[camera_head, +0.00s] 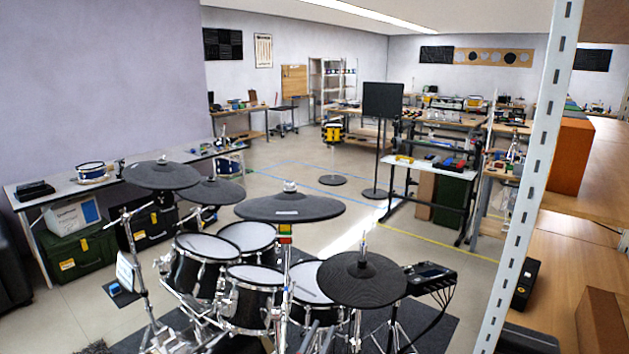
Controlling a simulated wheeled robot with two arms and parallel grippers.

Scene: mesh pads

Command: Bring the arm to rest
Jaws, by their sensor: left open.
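I make out neither of my grippers and no arm of mine in the head view. An electronic drum kit with pale mesh pads (248,236) fills the lower middle. Dark cymbal pads stand over it: one at the centre (289,208), one at the right (361,279) and one at the left (160,175). A drum module (431,277) is mounted at the kit's right side. Parts of the stands and lower drums are hidden behind the pads.
A perforated metal upright (528,190) and wooden shelves (570,250) stand close at the right. Open floor (290,165) lies behind the kit, before the workbenches.

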